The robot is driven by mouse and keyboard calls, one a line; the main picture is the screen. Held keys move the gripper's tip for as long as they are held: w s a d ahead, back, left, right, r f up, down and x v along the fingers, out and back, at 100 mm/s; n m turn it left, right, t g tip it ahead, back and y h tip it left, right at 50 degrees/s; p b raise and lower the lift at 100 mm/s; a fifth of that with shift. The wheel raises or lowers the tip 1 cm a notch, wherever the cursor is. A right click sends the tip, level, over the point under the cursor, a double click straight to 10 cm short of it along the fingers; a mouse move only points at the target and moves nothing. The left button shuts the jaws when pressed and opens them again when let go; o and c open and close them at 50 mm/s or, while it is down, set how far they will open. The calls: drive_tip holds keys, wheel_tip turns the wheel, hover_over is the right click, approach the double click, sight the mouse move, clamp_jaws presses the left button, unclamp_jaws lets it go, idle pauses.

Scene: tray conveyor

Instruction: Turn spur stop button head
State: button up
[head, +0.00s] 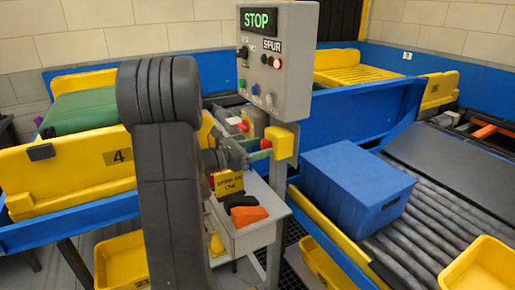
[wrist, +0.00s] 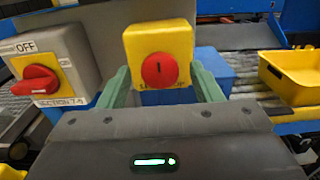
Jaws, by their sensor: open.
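The spur stop button has a round red head (wrist: 160,70) with a dark mark on its face, on a yellow box (wrist: 160,38). In the head view the red head (head: 265,144) shows small beside its yellow box (head: 283,143) on a grey post, below the control panel. My gripper (wrist: 160,76) is open, with one green finger on each side of the red head in the wrist view. Gaps show between the fingers and the head. Whether the fingertips reach level with the head, I cannot tell. Lettering under the head is partly covered.
A grey panel (head: 300,75) with a lit STOP display stands above the button. A red isolator switch (wrist: 36,82) marked OFF is close at left in the wrist view. A blue crate (head: 357,186) sits on the rollers. A small table (head: 255,236) stands below my gripper.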

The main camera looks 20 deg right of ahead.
drive_tip(key=c, duration=1)
